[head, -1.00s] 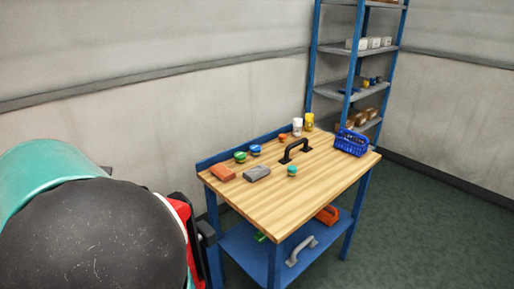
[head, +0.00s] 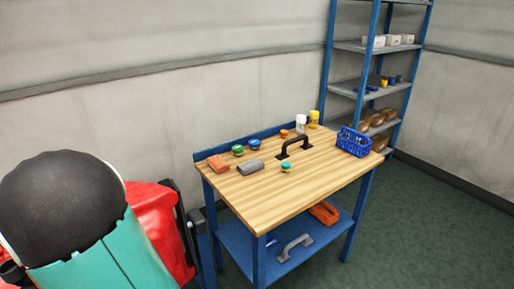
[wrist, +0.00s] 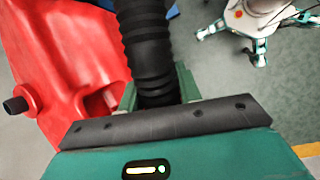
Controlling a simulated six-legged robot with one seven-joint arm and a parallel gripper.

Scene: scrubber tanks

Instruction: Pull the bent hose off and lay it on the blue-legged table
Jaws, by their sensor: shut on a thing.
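In the wrist view my gripper (wrist: 157,88) is shut on the black ribbed hose (wrist: 146,40), which runs between the green fingers and up out of the frame. Its far end and bend are out of sight. A red tank (wrist: 65,60) with a dark knob lies behind and left of the hose; I cannot tell whether they are joined. In the head view the red tank (head: 165,225) shows behind my arm at lower left, and the gripper is hidden. The blue-legged table (head: 270,200) with a wooden top stands at the centre.
A blue shelf rack (head: 375,85) stands behind.

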